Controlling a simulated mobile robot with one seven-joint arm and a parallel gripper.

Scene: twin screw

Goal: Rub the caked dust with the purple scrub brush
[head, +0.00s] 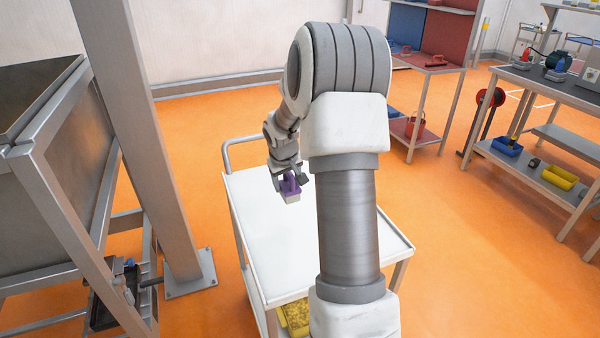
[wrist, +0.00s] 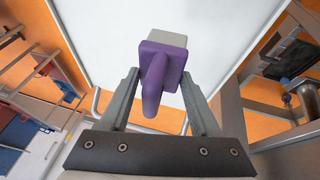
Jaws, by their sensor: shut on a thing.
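The purple scrub brush (head: 291,187) is in my gripper (head: 289,180), above the white cart top (head: 262,225). In the wrist view the brush (wrist: 157,65) has a purple handle and a pale grey block at its far end. My gripper's two fingers (wrist: 160,78) stand on either side of the purple part, shut on it. The pale block is over the white surface; whether it touches cannot be told. I cannot make out any caked dust in either view.
A thick grey post (head: 140,130) and a large metal hopper (head: 50,150) stand left of the cart. A black tray with fittings (head: 105,300) sits low beneath the hopper. A workbench (head: 550,90) with bins stands at right. Orange floor (head: 470,230) lies open between.

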